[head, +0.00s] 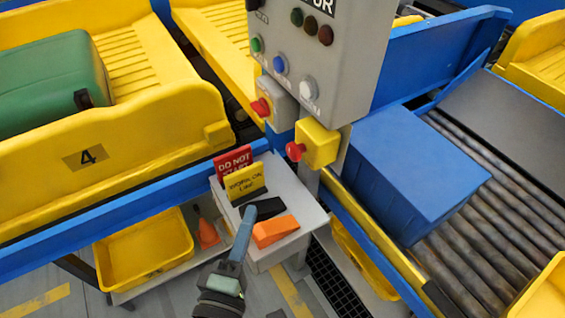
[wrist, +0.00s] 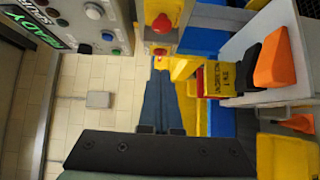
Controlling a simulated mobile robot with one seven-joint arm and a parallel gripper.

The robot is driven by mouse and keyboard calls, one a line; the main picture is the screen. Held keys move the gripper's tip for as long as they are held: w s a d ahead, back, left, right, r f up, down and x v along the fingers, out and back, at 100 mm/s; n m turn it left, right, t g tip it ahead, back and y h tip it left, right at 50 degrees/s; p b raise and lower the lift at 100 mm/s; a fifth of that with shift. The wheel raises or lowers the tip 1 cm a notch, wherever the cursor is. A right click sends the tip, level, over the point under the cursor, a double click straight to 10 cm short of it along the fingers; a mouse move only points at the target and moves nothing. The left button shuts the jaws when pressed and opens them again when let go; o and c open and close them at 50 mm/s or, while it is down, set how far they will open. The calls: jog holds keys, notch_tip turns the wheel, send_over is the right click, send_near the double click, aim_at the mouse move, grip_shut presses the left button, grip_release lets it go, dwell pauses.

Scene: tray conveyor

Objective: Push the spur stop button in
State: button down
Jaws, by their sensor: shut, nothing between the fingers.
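A grey control panel (head: 325,65), with a label ending in "UR", carries coloured buttons and lamps. Below it, one red mushroom button (head: 261,107) sits on a small grey box, and another red button (head: 295,151) sits on a yellow box (head: 318,145). I cannot read which is the spur stop. In the wrist view a larger red button (wrist: 161,24) and a smaller one (wrist: 160,52) show above my fingertips. My gripper (head: 250,212) is shut and empty, in front of and below both buttons in the head view. Its fingers (wrist: 160,75) point towards the buttons, seemingly apart from them.
A small shelf (head: 290,190) holds a red sign (head: 234,160), a yellow sign (head: 245,182), a black wedge (head: 265,207) and an orange wedge (head: 276,230). A blue box (head: 410,170) stands on rollers at right. A yellow tray (head: 150,150) marked 4 is at left.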

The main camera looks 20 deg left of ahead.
jog(key=shift+w, duration=0.15)
jog(key=p, duration=0.4)
send_near(301, 149)
jog(key=w+a, duration=0.4)
jog(key=shift+w+d+f, duration=0.2)
jog(key=shift+w+f, duration=0.2)
jog(key=shift+w, duration=0.05)
